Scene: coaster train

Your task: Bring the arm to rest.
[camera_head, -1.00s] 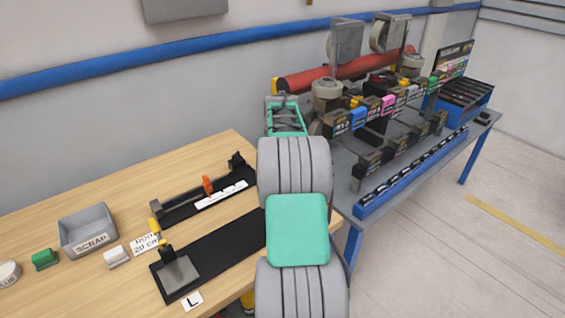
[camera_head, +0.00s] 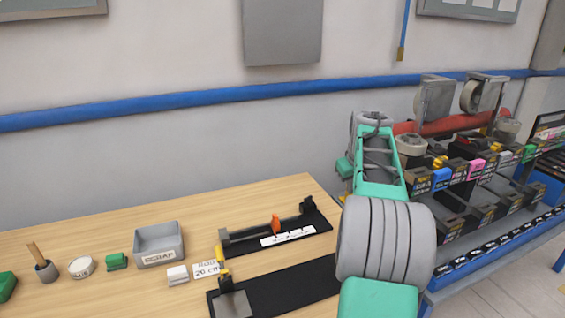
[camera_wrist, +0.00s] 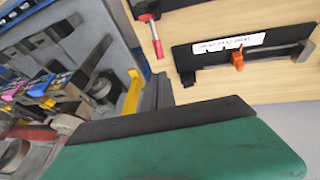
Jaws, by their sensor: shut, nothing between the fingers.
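My arm (camera_head: 385,240) rises at the right of the head view, with grey ribbed joints and green links. It stands in front of the gap between the wooden table and the parts bench. My gripper (camera_wrist: 170,121) fills the lower part of the wrist view as a green body with a dark edge. It is shut and holds nothing. Its fingertips are not clear in the head view, where the arm hides them.
The wooden table (camera_head: 120,235) carries a grey scrap bin (camera_head: 158,238), a black fixture with an orange clamp (camera_head: 276,224) and a black mat (camera_head: 290,294). The crowded parts bench (camera_head: 485,262) stands close at my arm's right. Open wall lies behind the table.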

